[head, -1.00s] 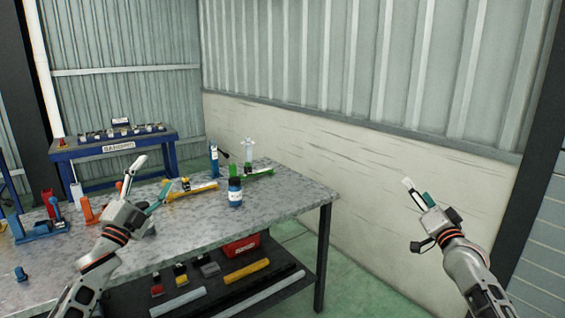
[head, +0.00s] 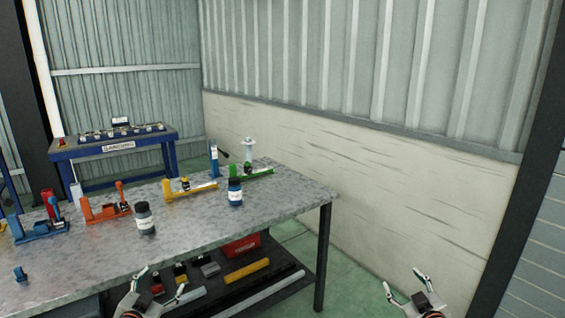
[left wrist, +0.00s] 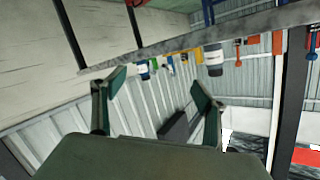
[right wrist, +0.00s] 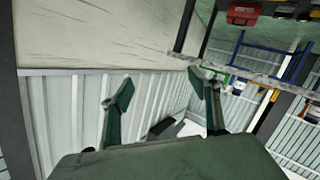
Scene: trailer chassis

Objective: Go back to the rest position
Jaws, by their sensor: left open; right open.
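My left gripper (head: 162,285) is low in the head view, in front of the workbench's near edge. It is open and empty, and its two fingers stand apart in the left wrist view (left wrist: 155,88). My right gripper (head: 406,290) is low at the right of the head view, in front of the pale wall and away from the bench. It is open, with nothing between its fingers in the right wrist view (right wrist: 162,95).

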